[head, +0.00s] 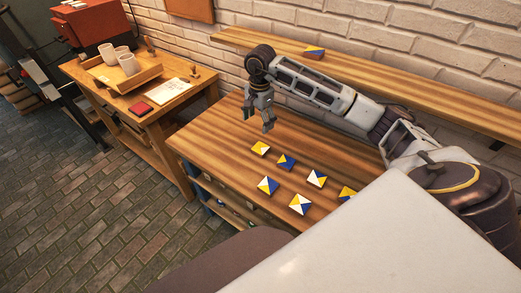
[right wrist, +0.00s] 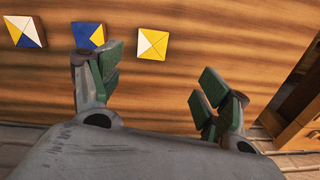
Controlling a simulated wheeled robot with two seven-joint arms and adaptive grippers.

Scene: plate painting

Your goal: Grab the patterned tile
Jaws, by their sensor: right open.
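Several square patterned tiles in yellow, white and blue lie on the wooden table (head: 225,145). The nearest to my right gripper (head: 258,121) is a yellow and white tile (head: 260,148); it also shows in the right wrist view (right wrist: 153,44). A blue and yellow tile (head: 286,162) lies beside it, partly behind a finger in the right wrist view (right wrist: 88,36). Other tiles are a blue, yellow and white one (head: 268,186) and a similar one (head: 316,178). Which tile is meant cannot be told. My right gripper is open and empty above the table, beyond the tiles. My left gripper is out of view.
A wall shelf (head: 430,88) behind the table carries another tile (head: 314,52). A white surface (head: 350,250) covers the lower right.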

